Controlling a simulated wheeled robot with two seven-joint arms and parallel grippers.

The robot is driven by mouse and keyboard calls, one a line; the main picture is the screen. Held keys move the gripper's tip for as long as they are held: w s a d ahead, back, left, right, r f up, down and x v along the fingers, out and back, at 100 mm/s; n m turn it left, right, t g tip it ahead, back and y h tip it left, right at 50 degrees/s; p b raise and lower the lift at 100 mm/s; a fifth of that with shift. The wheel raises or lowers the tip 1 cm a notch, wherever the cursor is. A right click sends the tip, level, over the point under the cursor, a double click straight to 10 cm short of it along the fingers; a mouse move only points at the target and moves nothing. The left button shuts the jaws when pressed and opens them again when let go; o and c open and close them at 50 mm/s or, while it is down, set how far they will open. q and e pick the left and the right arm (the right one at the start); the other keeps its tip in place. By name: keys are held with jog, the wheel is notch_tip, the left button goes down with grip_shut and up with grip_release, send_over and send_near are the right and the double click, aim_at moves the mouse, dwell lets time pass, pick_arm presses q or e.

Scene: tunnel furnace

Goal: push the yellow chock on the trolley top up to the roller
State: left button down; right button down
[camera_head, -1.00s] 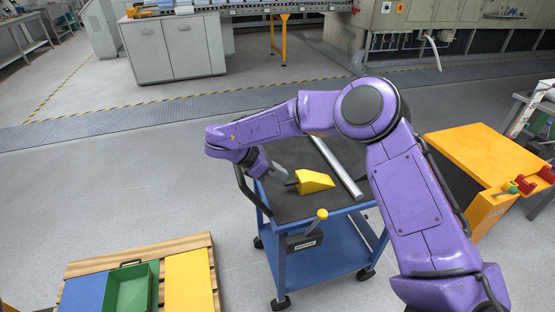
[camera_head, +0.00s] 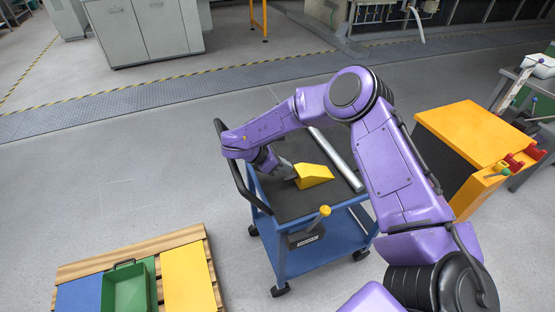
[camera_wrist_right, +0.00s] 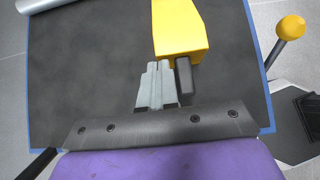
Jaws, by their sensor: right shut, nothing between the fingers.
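The yellow chock (camera_head: 315,174) lies on the dark trolley top (camera_head: 290,203), left of the grey roller (camera_head: 338,158), with a gap between them. My right gripper (camera_head: 288,172) is shut and empty at the chock's left end. In the right wrist view the closed fingertips (camera_wrist_right: 160,66) are at the near end of the chock (camera_wrist_right: 181,30), beside its dark stub; I cannot tell whether they touch it. A bit of the roller (camera_wrist_right: 38,4) shows at top left there. My left gripper is not in view.
The blue trolley has a black handle (camera_head: 235,170) on the left and a yellow-knobbed lever (camera_head: 318,216) in front. An orange cabinet (camera_head: 468,130) stands to the right. A wooden pallet (camera_head: 135,257) with a green bin (camera_head: 126,290) is at lower left.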

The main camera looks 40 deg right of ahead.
aim_at(300, 165)
jog(key=shift+s+r, duration=0.2)
jog(key=shift+s, duration=0.15)
jog(key=shift+w+d+f, duration=0.1)
jog(key=shift+d+f, duration=0.05)
jog(key=shift+d, duration=0.15)
jog(key=d, duration=0.1)
jog(key=s+d, duration=0.1)
jog(key=d, duration=0.1)
jog(key=shift+b, duration=0.4)
jog(key=p+v, duration=0.2)
jog(key=v, duration=0.8)
